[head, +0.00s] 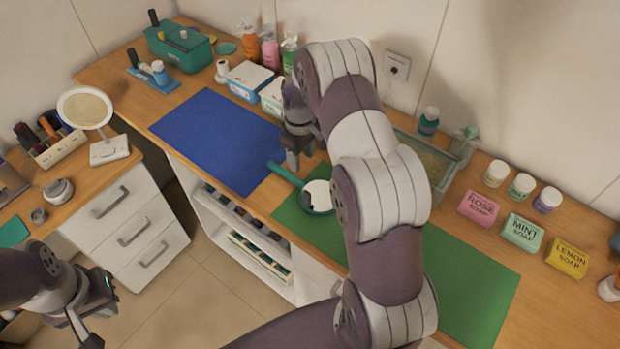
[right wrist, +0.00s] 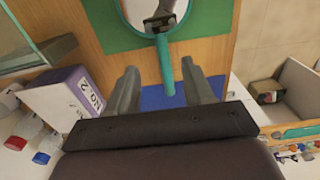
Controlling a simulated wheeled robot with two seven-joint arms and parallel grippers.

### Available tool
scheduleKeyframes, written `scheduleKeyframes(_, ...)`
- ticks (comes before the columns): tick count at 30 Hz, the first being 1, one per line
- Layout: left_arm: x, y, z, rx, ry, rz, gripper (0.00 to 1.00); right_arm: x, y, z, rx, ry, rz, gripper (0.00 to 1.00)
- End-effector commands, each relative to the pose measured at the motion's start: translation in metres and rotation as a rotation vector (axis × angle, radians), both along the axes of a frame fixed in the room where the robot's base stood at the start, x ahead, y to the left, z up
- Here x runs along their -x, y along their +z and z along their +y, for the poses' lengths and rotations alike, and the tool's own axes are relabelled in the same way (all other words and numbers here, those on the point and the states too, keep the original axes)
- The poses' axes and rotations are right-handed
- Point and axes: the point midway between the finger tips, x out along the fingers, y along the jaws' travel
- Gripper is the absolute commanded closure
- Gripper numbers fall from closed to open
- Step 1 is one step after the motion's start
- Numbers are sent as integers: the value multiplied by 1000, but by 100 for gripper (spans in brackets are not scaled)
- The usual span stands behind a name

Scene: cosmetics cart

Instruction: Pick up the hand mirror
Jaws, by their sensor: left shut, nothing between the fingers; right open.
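The hand mirror (head: 315,197) has a round glass in a teal rim and a teal handle. It lies on the counter, its round head on the green mat (head: 460,275) and its handle pointing toward the blue mat (head: 215,135). My right gripper (head: 296,160) is open above the handle end. In the right wrist view the mirror handle (right wrist: 165,65) runs between the two open fingers (right wrist: 160,85), apart from both, and the glass (right wrist: 150,12) is at the top. My left gripper (head: 95,315) is shut and empty, low at the left, away from the counter.
White and blue boxes (head: 248,78) and pump bottles (head: 270,50) stand behind the right gripper. A glass-walled tray (head: 435,165), jars (head: 496,173) and soap boxes (head: 522,232) are to the right. A stand mirror (head: 86,108) is on the left cabinet. The blue mat is bare.

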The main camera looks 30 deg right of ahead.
Motion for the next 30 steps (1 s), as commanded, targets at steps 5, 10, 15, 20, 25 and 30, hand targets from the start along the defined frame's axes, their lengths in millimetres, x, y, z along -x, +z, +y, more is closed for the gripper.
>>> scheduleKeyframes(5,0,14,0,0,0,0,100,0,-36,1,-1,0,1,48)
scheduleKeyframes(10,0,25,0,0,0,0,100,0,-54,2,0,0,0,48)
scheduleKeyframes(15,0,42,0,0,0,-1,100,-2,-87,5,1,-1,-1,48)
scheduleKeyframes(20,0,43,0,0,0,0,100,-3,-100,5,1,-1,-6,48)
scheduleKeyframes(25,0,42,0,0,0,0,100,-3,-100,5,1,-2,-6,55)
scheduleKeyframes(30,0,42,0,0,0,0,100,-3,-100,5,1,-2,-5,100)
